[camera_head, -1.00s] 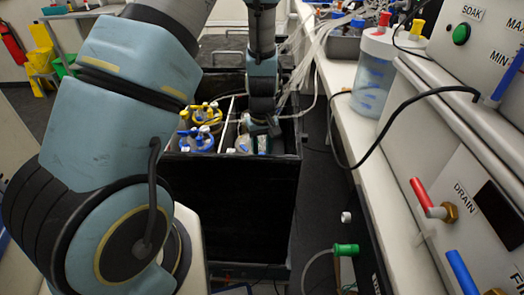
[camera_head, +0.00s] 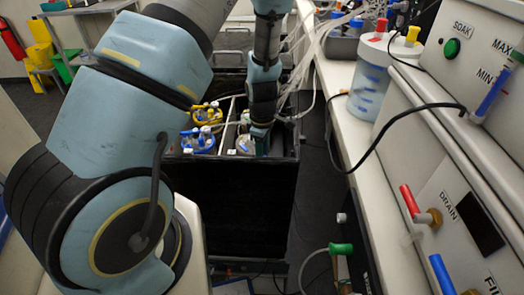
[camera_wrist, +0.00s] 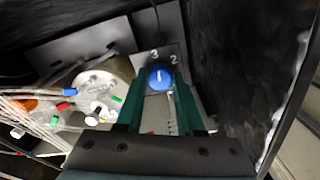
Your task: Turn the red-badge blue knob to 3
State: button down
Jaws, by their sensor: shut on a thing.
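In the wrist view a blue knob (camera_wrist: 160,77) with a white pointer line sits on a grey panel, with the numbers 3 and 2 printed above it. The pointer looks roughly upright; I cannot tell exactly how it lines up with 3. My gripper (camera_wrist: 161,84) has its green fingers on either side of the knob, shut on it. No red badge is clearly visible. In the head view my gripper is mostly hidden inside the black box (camera_head: 240,200), and the knob is hidden there.
Beside the knob is a round metal-topped vessel (camera_wrist: 103,82) with coloured caps and tubes. A dark box wall (camera_wrist: 238,60) stands close on the right. In the head view, blue- and yellow-capped bottles (camera_head: 198,142) are left of my arm, and a bench (camera_head: 350,140) runs along the right.

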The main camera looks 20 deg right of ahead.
jog(key=shift+n, duration=0.6)
jog(key=c, duration=0.5)
grip_release()
jog(key=shift+c, duration=0.2)
notch_tip(320, 180, up, 11)
jog(key=shift+f, duration=0.1)
